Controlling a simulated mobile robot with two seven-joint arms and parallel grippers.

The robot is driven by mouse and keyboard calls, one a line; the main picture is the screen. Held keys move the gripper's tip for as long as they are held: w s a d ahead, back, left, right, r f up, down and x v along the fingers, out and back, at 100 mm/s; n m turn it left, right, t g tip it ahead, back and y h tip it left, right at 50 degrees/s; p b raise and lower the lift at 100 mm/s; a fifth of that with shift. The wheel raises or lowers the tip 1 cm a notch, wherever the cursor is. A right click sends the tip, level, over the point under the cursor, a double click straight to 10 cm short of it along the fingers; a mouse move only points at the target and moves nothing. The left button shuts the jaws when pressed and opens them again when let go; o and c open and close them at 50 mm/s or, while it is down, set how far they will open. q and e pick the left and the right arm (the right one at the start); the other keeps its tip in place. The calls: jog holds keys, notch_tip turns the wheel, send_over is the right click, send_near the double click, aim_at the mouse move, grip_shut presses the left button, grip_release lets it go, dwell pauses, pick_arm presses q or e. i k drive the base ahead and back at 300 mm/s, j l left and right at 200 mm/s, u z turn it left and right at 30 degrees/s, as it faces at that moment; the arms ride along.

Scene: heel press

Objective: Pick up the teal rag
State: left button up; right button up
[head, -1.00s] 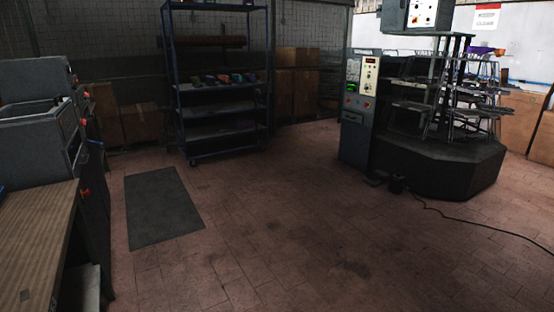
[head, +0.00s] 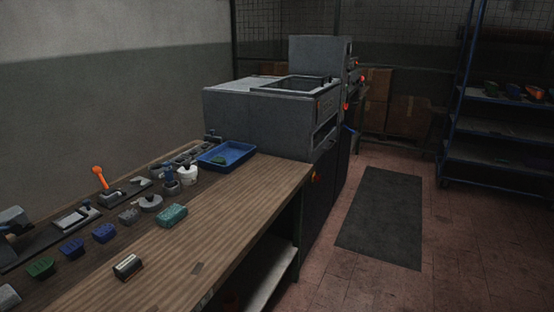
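The teal rag (head: 172,215) looks like a small folded teal block. It lies on the wooden workbench (head: 235,205), near the middle of the bench top. A grey round object (head: 150,203) is just to its left, and a blue tray (head: 226,155) is behind it to the right. Neither of my grippers shows in the head view, so their state is hidden.
Several small green, blue and grey blocks, an orange-knobbed lever (head: 99,175) and a white pot (head: 187,174) stand along the bench's wall side. A grey machine (head: 255,117) adjoins the bench's far end. Free floor with a dark mat (head: 381,215) lies at right.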

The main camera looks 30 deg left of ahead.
aim_at(171, 215)
jog(key=i+u, duration=0.3)
jog(key=i, duration=0.4)
jog(key=i+l+u, duration=0.1)
jog(key=i+u, duration=0.15)
jog(key=i, duration=0.5)
jog(key=i+z, duration=0.15)
jog(key=z, duration=0.2)
jog(key=i+j+z, duration=0.1)
jog(key=z, duration=0.25)
jog(key=i+j+z, duration=0.1)
jog(key=z, duration=0.25)
jog(key=i+z, duration=0.1)
jog(key=z, duration=5.1)
